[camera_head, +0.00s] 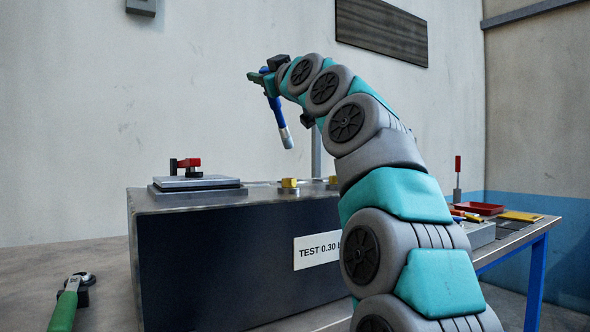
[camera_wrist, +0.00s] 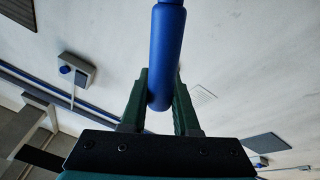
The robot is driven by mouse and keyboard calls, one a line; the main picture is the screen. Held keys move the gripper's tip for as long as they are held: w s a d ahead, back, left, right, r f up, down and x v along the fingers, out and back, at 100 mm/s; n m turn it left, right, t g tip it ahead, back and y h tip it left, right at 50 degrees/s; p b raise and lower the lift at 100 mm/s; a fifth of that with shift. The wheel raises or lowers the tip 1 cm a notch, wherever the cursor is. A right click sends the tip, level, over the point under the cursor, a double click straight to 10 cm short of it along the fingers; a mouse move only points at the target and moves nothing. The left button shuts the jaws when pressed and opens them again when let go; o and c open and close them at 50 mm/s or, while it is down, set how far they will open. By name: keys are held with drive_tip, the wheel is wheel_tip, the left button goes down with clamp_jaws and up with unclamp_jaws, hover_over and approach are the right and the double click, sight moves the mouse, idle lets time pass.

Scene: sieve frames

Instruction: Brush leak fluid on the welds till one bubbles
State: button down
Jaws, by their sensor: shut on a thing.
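My gripper (camera_head: 261,78) is shut on a blue-handled brush (camera_head: 276,112) and holds it high above the tank. The brush hangs tilted, its metal collar and pale tip (camera_head: 287,140) pointing down, clear of the tank top. In the wrist view the blue handle (camera_wrist: 166,50) sits between the green fingers (camera_wrist: 160,95); the tip is out of that view. The dark tank (camera_head: 225,265) has a grey top and a label (camera_head: 317,248) reading "TEST 0.30", partly hidden by my arm. No weld seams or bubbles can be made out.
A flat plate with a red-handled clamp (camera_head: 188,165) and brass fittings (camera_head: 289,186) stand on the tank top. A green-handled tool (camera_head: 66,305) lies at lower left. A side table at right holds a red tray (camera_head: 479,208) and a yellow item (camera_head: 521,216).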

idle(0.5)
drive_tip(key=shift+f+b, duration=0.4)
drive_tip(key=shift+b, duration=0.15)
